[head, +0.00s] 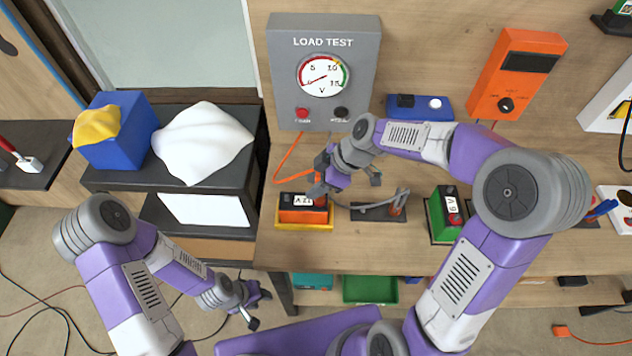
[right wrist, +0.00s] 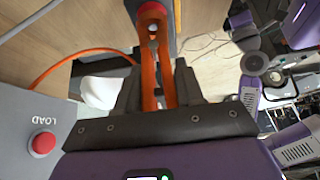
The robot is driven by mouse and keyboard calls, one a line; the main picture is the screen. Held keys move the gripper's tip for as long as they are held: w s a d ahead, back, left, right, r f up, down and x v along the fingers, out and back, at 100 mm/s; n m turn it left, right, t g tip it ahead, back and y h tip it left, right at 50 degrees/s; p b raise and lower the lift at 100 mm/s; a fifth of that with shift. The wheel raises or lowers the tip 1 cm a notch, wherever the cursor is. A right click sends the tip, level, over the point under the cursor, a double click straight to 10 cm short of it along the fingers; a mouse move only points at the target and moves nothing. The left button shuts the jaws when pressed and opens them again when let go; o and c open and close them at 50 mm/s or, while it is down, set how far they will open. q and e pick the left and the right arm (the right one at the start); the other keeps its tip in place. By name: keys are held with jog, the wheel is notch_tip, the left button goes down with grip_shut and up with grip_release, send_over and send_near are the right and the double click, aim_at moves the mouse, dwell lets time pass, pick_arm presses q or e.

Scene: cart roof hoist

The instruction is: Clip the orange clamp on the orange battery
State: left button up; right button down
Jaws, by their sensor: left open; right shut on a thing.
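The orange battery (head: 303,215), with a black top and a white label, stands in a shallow yellow tray on the bench. My right gripper (head: 321,187) is over the battery's right end, shut on the orange clamp (right wrist: 151,75). In the right wrist view the clamp's two orange arms lie between my dark fingers (right wrist: 152,92), with its tip pointing away. A red part (right wrist: 152,10) shows just past the tip; I cannot tell whether the clamp grips it. In the head view my gripper largely hides the clamp. My left gripper (head: 252,302) is open and empty, low before the bench.
The grey load tester (head: 285,75) stands behind, with an orange lead (head: 287,158). A clamp on a dark holder (head: 378,212) and a green battery (head: 443,217) stand to the right. A blue device (head: 420,107) and an orange meter (head: 515,75) are at the back.

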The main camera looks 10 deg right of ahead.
jog(key=shift+f+b, duration=0.4)
jog(key=shift+b, duration=0.05)
jog(key=c, duration=0.6)
grip_release()
jog(key=shift+r, duration=0.1)
jog(key=p+v, duration=0.1)
jog(key=v, duration=0.6)
jog(key=shift+s+d+r, duration=0.1)
jog(key=shift+r, duration=0.1)
